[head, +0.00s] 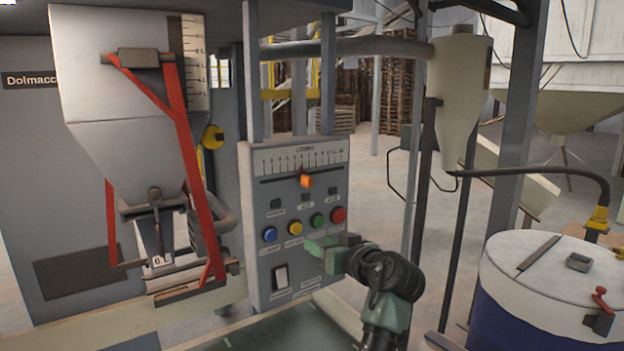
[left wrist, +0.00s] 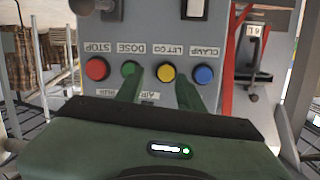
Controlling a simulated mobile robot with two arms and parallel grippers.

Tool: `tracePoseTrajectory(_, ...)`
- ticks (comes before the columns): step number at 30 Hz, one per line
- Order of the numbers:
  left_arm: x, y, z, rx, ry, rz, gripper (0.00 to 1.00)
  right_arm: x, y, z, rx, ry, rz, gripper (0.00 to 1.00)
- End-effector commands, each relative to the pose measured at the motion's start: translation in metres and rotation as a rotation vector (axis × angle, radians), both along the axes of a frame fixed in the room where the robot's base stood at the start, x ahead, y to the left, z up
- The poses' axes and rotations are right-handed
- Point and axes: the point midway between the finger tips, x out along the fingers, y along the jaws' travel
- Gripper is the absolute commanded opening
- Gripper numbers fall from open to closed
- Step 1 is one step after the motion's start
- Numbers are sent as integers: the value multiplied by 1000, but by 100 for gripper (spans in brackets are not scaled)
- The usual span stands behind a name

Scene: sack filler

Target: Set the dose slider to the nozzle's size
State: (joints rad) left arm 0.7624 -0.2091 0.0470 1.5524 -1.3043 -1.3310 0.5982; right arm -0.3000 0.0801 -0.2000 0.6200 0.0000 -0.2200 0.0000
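The dose slider is an orange knob (head: 306,180) on a dark horizontal slot in the grey control panel (head: 258,205), near the middle of its scale (head: 298,158). The scale's numbers are too small to read. The nozzle's white label (head: 160,261) appears to start with a 6; it also shows upside down in the left wrist view (left wrist: 262,30). My left gripper (head: 325,243) is in front of the panel, below the slider and near the buttons. In the left wrist view its green fingers (left wrist: 157,90) are apart with nothing between them. My right gripper is not in view.
Blue (head: 270,234), yellow (head: 295,228), green (head: 317,221) and red (head: 338,215) buttons line the panel above a rocker switch (head: 280,277). A white-lidded drum (head: 545,265) stands right.

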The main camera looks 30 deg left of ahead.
Motion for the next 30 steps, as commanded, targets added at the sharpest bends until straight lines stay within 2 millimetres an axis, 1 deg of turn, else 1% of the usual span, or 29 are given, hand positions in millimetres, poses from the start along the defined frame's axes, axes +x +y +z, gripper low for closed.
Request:
tracePoseTrajectory(1, 8, -4, 36, 27, -52, 23, 38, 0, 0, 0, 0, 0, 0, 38)
tracePoseTrajectory(3, 12, -8, 74, 63, -107, 50, 38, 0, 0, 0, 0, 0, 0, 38)
tracePoseTrajectory(6, 14, -12, 111, 103, -160, 78, 38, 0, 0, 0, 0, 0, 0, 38)
tracePoseTrajectory(9, 15, -14, 131, 122, -188, 90, 38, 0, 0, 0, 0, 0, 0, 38)
tracePoseTrajectory(11, 16, -12, 135, 128, -193, 94, 38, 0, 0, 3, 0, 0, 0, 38)
tracePoseTrajectory(14, 20, -2, 137, 130, -192, 96, 38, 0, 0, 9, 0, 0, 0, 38)
tracePoseTrajectory(21, 34, 34, 138, 130, -191, 95, 38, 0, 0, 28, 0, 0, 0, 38)
tracePoseTrajectory(24, 39, 46, 137, 130, -190, 94, 38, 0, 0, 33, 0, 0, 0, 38)
tracePoseTrajectory(30, 44, 57, 134, 129, -191, 93, 38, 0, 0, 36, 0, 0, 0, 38)
